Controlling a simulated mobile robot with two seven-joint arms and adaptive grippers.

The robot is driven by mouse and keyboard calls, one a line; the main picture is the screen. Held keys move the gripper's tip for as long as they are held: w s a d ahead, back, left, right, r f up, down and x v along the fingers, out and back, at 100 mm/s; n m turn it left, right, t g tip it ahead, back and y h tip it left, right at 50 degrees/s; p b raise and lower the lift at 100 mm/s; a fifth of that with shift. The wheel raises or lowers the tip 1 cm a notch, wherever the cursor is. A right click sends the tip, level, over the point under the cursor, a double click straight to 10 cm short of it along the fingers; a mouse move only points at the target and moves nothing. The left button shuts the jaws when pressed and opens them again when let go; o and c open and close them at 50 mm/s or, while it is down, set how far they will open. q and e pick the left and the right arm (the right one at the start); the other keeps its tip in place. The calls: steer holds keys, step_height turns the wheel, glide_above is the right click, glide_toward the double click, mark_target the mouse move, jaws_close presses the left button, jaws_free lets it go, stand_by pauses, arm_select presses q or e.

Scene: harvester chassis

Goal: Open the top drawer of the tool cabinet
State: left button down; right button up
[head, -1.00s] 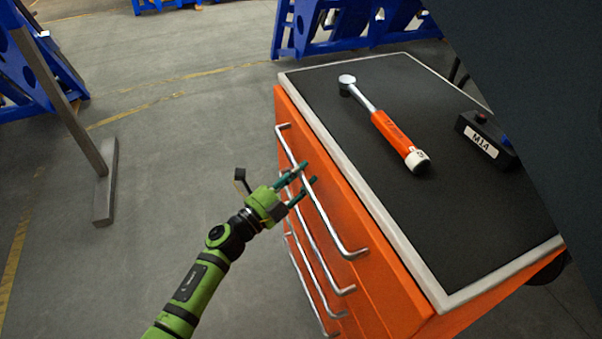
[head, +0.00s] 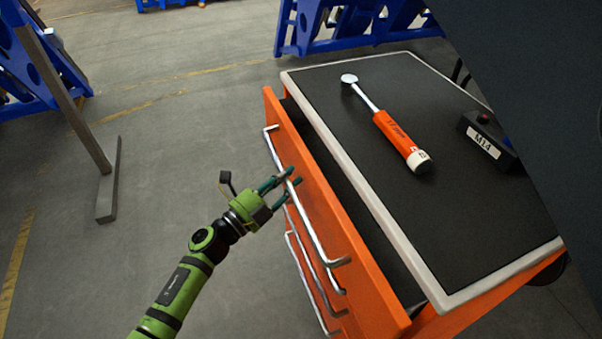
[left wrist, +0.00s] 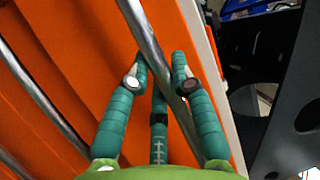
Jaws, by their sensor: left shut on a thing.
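The orange tool cabinet (head: 462,322) stands at the right in the head view. Its top drawer (head: 338,225) is partly open, with a dark gap between its front and the black top. My left gripper (head: 282,181) is shut on the top drawer's silver bar handle (head: 318,232), around the middle of the bar. In the left wrist view the green fingers (left wrist: 160,75) sit on both sides of the handle bar (left wrist: 152,48), in front of the orange drawer front (left wrist: 90,60). My right gripper is not in view.
An orange-handled torque wrench (head: 392,132) and a black box marked M14 (head: 488,140) lie on the cabinet top. Lower drawer handles (head: 305,275) run below. A grey metal post (head: 85,130) stands at the left. The floor (head: 170,150) between is clear.

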arm_select(q)
steer(key=s+a+b, duration=0.1)
steer(key=s+a, duration=0.4)
steer(key=a, duration=0.7)
steer(key=s+a+b, duration=0.1)
steer(key=s+a, duration=0.4)
steer(key=a, duration=0.8)
steer(key=shift+s+a+b, duration=0.25)
steer(key=shift+b, duration=0.05)
steer(key=c, duration=1.3)
jaws_free()
steer(key=v, duration=1.2)
steer(key=shift+s, duration=0.1)
